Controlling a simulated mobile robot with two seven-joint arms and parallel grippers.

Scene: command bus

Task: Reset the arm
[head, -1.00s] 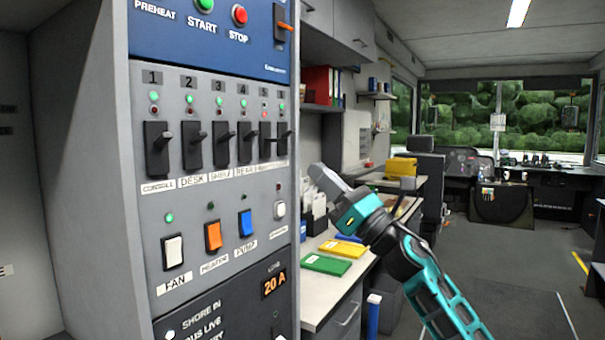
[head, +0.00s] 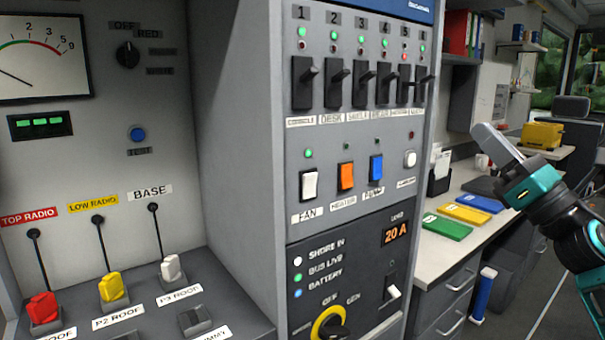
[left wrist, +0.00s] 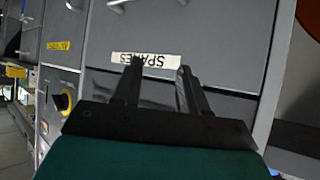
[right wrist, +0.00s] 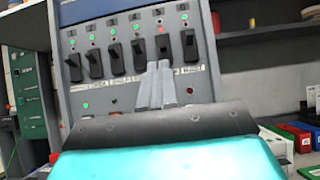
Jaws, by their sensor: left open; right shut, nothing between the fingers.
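My right gripper (head: 490,138) is to the right of the grey breaker panel (head: 292,235) in the head view, in front of the desk area. Its fingers (right wrist: 158,88) are together and empty in the right wrist view. There they overlap the lower edge of the row of black breaker switches (right wrist: 115,58); contact cannot be told. The switches also show in the head view (head: 334,85), clear of the gripper. My left gripper (left wrist: 155,85) is open and empty in front of a grey drawer labelled SPARES (left wrist: 145,60); it is outside the head view.
Radio levers stand on a ledge at left, including a yellow one (head: 112,288). Green (head: 447,227) and yellow (head: 464,214) folders lie on the desk (head: 440,252) near my right arm.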

